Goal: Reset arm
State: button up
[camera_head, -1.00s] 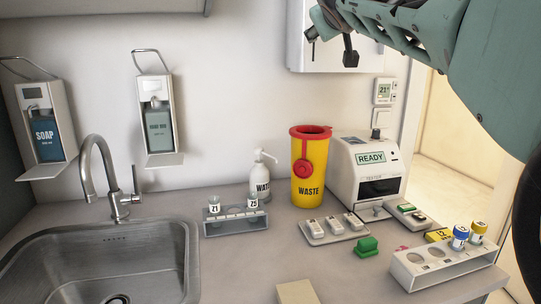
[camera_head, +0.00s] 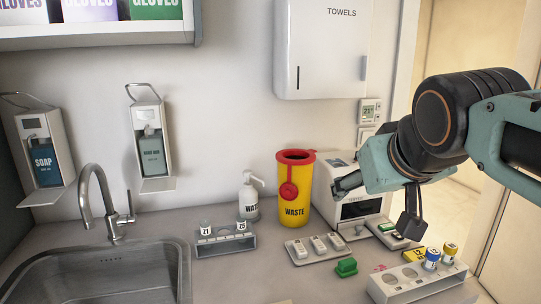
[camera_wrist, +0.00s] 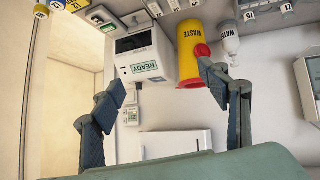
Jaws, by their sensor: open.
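My gripper (camera_head: 378,204) is at the right in the head view, in front of the white tester machine (camera_head: 330,214), whose front it partly hides. In the wrist view my gripper (camera_wrist: 163,82) has its two fingers wide apart with nothing between them. That view is upside down. The tester (camera_wrist: 144,62) with its READY screen and the yellow waste bin (camera_wrist: 187,55) show beyond the fingers. My gripper hangs above the counter and appears to touch nothing.
A grey tube rack (camera_head: 225,246), a wash bottle (camera_head: 250,199) and the sink (camera_head: 97,270) are left. A towel dispenser (camera_head: 320,55) hangs above.

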jog(key=s+a+f+m+g+p, duration=0.1)
jog(key=s+a+f+g, duration=0.1)
jog(key=s+f, duration=0.5)
jog(key=s+a+f+g+p, duration=0.1)
jog(key=s+a+f+g, duration=0.15)
jog(key=s+f, duration=0.5)
notch_tip(320, 180, up, 13)
jog(key=w+p, duration=0.1)
jog(key=p, duration=1.3)
jog(key=shift+d+r+y, duration=0.15)
jog(key=shift+d+y, duration=0.1)
jog(key=shift+y, duration=0.05)
